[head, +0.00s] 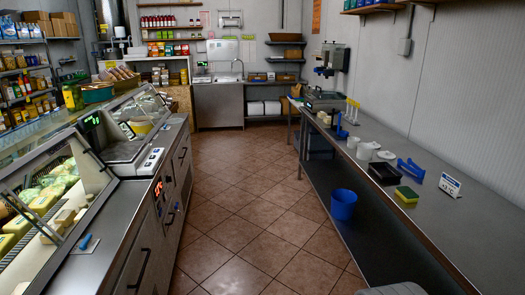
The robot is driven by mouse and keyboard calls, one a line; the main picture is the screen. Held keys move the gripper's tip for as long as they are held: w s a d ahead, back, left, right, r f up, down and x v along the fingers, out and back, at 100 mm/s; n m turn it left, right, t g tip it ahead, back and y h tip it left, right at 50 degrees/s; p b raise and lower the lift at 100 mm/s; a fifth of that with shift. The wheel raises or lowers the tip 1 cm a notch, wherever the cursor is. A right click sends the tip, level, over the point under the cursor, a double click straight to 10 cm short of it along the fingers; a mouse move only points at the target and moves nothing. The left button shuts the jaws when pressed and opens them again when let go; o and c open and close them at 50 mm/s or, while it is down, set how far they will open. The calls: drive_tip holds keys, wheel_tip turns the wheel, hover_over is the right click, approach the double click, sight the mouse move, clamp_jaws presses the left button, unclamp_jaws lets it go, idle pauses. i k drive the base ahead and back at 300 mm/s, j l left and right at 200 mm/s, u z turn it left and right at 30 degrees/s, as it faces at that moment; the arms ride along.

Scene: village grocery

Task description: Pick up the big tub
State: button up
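Several small white containers stand on the long steel counter (455,222) at the right. The largest looks like a white tub (367,151), about midway along the counter. A smaller white container (352,142) stands just left of it and a low white piece (386,156) lies to its right. Which of them is the big tub is hard to tell at this size. My gripper is not in view.
A black tray (385,174), blue tool (411,169), yellow-green sponge (407,194) and small sign (450,184) are near the white containers. A blue bucket (343,204) sits below the counter. The tiled aisle (240,205) is clear; a glass display counter (45,195) lines the left.

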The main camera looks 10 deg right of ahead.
sight(364, 152)
drive_tip(key=i, duration=1)
drive_tip(key=i+z, duration=0.1)
drive_tip(key=i, duration=0.85)
drive_tip(key=i+j+z, duration=0.1)
drive_tip(key=i, duration=0.9)
drive_tip(key=i+l+z, duration=0.15)
drive_tip(key=i+z, duration=1)
